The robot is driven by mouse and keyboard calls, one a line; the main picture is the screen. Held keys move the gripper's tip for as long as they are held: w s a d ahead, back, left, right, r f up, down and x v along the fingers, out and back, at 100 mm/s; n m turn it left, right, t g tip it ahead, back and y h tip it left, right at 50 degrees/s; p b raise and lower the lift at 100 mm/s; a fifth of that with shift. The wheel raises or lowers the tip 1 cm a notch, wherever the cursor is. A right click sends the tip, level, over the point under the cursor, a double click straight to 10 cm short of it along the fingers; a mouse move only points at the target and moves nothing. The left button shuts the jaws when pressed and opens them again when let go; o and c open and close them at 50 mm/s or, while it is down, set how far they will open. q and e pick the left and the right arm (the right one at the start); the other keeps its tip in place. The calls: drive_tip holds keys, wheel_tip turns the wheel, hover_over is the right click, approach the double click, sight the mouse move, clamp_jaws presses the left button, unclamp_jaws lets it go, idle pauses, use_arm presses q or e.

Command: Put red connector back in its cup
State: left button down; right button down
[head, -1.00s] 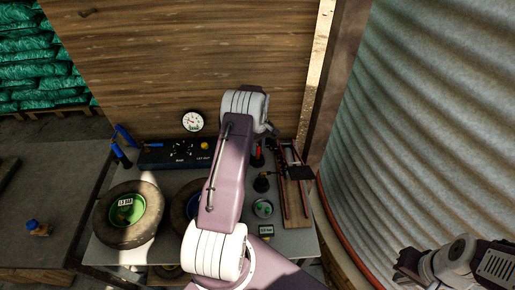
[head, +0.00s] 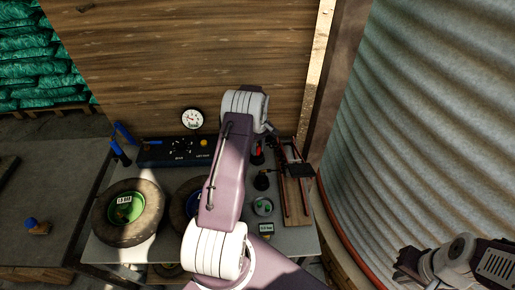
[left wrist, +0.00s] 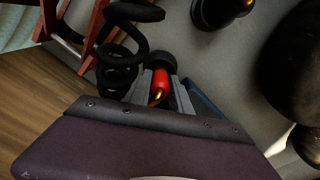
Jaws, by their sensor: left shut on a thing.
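The red connector (left wrist: 160,82) is between the grey fingers of my left gripper (left wrist: 162,94) in the left wrist view, and the gripper is shut on it. Its brass tip points toward the wrist camera. A dark round cup (left wrist: 160,60) is at the far end of the connector; I cannot tell whether the connector is seated in it. In the head view the red connector (head: 259,154) shows just right of my left arm, which hides much of the left gripper. My right gripper (head: 408,265) is at the lower right, away from the bench, and its opening is unclear.
A coiled black hose (left wrist: 125,45) lies close left of the left gripper. A second dark cup (left wrist: 215,12) with a yellow part is beyond it. On the bench are tyres (head: 128,213), a blue panel (head: 170,152) and a wooden rack (head: 298,195). Corrugated metal (head: 420,120) curves on the right.

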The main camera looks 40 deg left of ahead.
use_arm(q)
drive_tip(key=shift+f, duration=0.2)
idle(0.4)
drive_tip(key=c, duration=0.6)
unclamp_jaws()
drive_tip(key=shift+o, duration=0.2)
drive_tip(key=shift+r, duration=0.15)
drive_tip(key=shift+r+p, duration=2.9)
drive_tip(key=shift+r, duration=1)
